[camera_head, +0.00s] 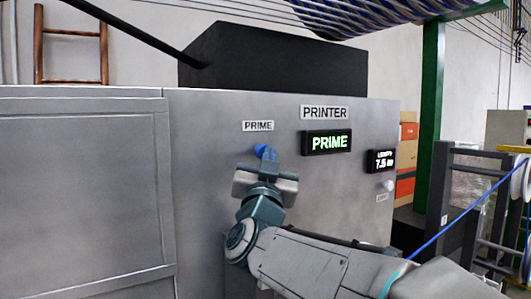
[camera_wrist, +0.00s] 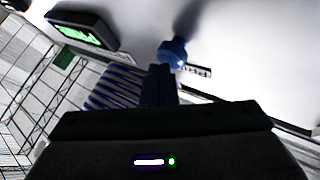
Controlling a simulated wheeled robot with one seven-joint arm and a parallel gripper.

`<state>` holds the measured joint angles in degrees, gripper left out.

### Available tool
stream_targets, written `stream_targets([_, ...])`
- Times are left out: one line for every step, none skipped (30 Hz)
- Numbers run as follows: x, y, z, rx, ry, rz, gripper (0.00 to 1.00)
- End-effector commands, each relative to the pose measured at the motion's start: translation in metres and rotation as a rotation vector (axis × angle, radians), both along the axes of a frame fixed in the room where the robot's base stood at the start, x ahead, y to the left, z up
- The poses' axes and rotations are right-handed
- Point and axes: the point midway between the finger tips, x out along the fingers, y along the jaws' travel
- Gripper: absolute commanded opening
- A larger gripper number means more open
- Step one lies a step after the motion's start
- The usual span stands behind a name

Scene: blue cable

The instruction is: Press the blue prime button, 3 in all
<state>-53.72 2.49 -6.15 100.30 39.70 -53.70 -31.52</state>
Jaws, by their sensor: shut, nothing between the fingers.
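The blue prime button (camera_head: 260,149) sits on the grey printer front, just below the PRIME label (camera_head: 258,126). In the wrist view the round blue button (camera_wrist: 172,50) lies right beyond my fingertips. My gripper (camera_head: 270,156) is shut and empty, its fingers pointing at the panel beside the button. In the wrist view the closed fingers (camera_wrist: 160,72) overlap the near edge of the button. I cannot tell whether they touch it. The printer display (camera_head: 326,142) reads PRIME in green; it also shows in the wrist view (camera_wrist: 82,30).
A length display (camera_head: 381,160) reading about 7.5 and a white knob (camera_head: 388,185) are on the panel to the right. A black box (camera_head: 275,58) stands on top of the printer (camera_head: 215,210). A blue cable (camera_head: 440,234) runs at the right, near a dark metal frame (camera_head: 458,200).

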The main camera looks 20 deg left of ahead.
Motion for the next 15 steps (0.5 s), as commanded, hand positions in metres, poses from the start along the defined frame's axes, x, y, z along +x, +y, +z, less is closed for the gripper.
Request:
stream_targets([0.0005,0.0005,0.0002,0.0,0.0,0.0,0.0])
stream_targets([0.0007,0.0009,0.0002,0.0,0.0,0.0,0.0])
stream_targets([0.001,0.0012,0.0002,0.0,0.0,0.0,0.0])
stream_targets([0.0013,0.0016,0.0003,0.0,0.0,0.0,0.0])
stream_targets([0.0016,0.0019,0.0003,0.0,0.0,0.0,0.0])
stream_targets([0.0018,0.0023,0.0002,0.0,0.0,0.0,0.0])
stream_targets([0.0021,0.0026,0.0002,0.0,0.0,0.0,0.0])
stream_targets([0.0023,0.0029,0.0002,0.0,0.0,0.0,0.0])
stream_targets([0.0027,0.0033,0.0002,0.0,0.0,0.0,0.0])
stream_targets([0.003,0.0036,0.0002,0.0,0.0,0.0,0.0])
stream_targets([0.0032,0.0039,0.0002,0.0,0.0,0.0,0.0])
stream_targets([0.0035,0.0043,0.0002,0.0,0.0,0.0,0.0])
stream_targets([0.0037,0.0046,0.0002,0.0,0.0,0.001,0.0])
stream_targets([0.004,0.0049,0.0002,0.0,0.0,0.001,0.0])
stream_targets([0.0042,0.0054,0.0002,0.0,0.0,0.001,0.0])
